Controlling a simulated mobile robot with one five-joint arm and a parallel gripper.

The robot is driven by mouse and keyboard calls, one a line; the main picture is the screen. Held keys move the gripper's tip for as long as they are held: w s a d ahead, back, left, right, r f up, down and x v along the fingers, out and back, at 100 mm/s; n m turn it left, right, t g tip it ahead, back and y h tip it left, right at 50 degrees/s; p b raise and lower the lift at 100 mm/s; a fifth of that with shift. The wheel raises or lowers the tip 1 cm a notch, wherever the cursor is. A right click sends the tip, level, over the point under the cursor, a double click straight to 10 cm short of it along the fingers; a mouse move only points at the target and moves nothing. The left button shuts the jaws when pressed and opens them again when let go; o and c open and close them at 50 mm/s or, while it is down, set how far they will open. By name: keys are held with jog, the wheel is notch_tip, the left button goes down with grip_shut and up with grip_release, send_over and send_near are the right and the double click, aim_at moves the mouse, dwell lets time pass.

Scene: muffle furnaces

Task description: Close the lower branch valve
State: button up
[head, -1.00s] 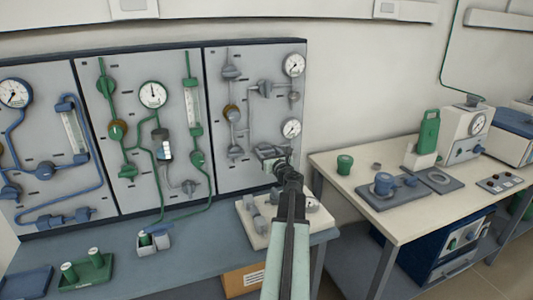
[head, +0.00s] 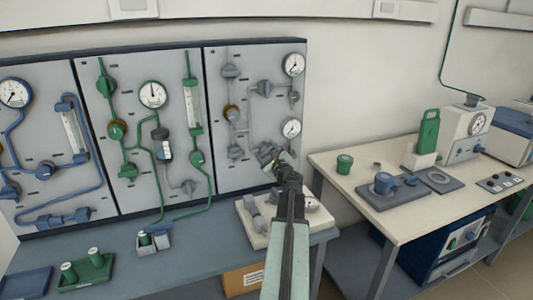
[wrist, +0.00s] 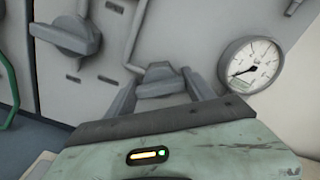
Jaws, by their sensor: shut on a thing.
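The lower branch valve (wrist: 160,76) is a grey valve with a bar handle, low on the right grey panel. In the wrist view its handle sits between the two fingers of my gripper (wrist: 161,90), which is shut on it. In the head view my gripper (head: 267,155) is at the panel's lower right, tilted, and it hides most of this valve. The lower round gauge (head: 291,128) is just above and right of it; it also shows in the wrist view (wrist: 250,64). The upper branch valve (head: 264,88) is higher on the same panel, apart from my gripper.
Another grey valve (head: 235,152) is close left of my gripper, also in the wrist view (wrist: 68,36). A pale tray (head: 262,238) with grey fittings stands on the bench below my arm. Panels with blue and green piping stand to the left.

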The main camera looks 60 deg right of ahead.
jog(key=n, duration=0.5)
jog(key=shift+f+n, duration=0.1)
jog(key=shift+n, duration=0.2)
jog(key=n, duration=0.4)
jog(key=shift+a+n, duration=0.1)
jog(key=shift+n, duration=0.3)
jog(key=shift+w+n, duration=0.1)
jog(key=shift+n, duration=0.2)
jog(key=o, duration=1.4)
jog(key=shift+f, duration=0.1)
jog(key=v, duration=0.7)
jog(key=shift+s+a, duration=0.2)
jog(key=shift+s, duration=0.1)
